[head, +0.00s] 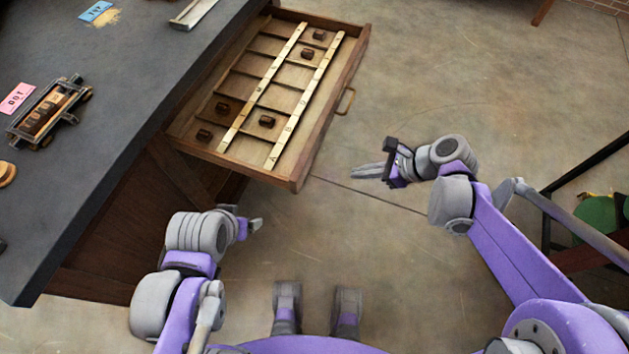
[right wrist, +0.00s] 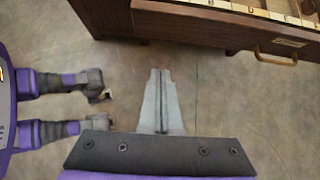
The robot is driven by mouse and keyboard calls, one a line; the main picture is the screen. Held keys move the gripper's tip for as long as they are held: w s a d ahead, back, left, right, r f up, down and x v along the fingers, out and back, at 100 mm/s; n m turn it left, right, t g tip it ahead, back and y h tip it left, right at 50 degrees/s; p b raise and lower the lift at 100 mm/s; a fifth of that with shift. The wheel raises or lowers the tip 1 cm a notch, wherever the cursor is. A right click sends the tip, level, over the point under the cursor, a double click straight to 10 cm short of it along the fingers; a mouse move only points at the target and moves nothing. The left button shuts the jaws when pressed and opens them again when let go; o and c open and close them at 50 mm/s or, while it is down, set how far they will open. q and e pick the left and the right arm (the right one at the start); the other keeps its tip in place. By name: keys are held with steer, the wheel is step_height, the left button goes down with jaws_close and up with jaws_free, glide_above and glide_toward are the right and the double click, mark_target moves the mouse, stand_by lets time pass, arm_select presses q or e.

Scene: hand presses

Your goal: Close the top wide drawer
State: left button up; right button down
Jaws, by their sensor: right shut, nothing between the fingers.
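The top wide drawer (head: 297,170) is pulled out from under the dark worktop in the head view. It is wooden, with compartments, two pale lettered strips and several small dark blocks inside. Its brass handle (head: 346,101) is on the front face. The drawer front also shows in the right wrist view (right wrist: 200,28), with the handle (right wrist: 276,56) at the right. My right gripper (head: 356,173) is shut and empty, in front of the drawer near its front corner, apart from it. My left gripper (head: 258,224) is below the drawer's near side; its fingers are too small to judge.
A dark-framed stool with a green part (head: 600,215) stands at the right. The floor before the drawer is clear.

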steer(key=x, duration=0.4)
steer(key=a+r+b+x, duration=0.1)
steer(key=x, duration=0.7)
steer(key=shift+w+a+r, duration=0.2)
steer(key=shift+w+a, duration=0.3)
steer(key=shift+a, duration=0.25)
steer(key=w+a, duration=0.2)
steer(key=a, duration=0.4)
steer(key=w+a+b, duration=0.1)
steer(key=w+a, duration=0.1)
steer(key=a, duration=0.5)
steer(key=w+a+b, duration=0.1)
steer(key=w+a, duration=0.1)
steer(key=a, duration=0.4)
steer(key=shift+w+a, duration=0.1)
steer(key=shift+a, duration=0.2)
glide_toward(184, 129)
steer(key=f, duration=0.1)
steer(key=a+f, duration=0.1)
steer(key=f, duration=0.1)
steer(key=a+f, duration=0.1)
steer(key=shift+w+a+f+p, duration=0.2)
steer(key=shift+w+f+p, duration=0.05)
steer(key=shift+w+p, duration=0.15)
steer(key=shift+w+a, duration=0.2)
steer(key=shift+a, duration=0.45)
steer(key=shift+a+r, duration=0.1)
steer(key=shift+a, duration=0.1)
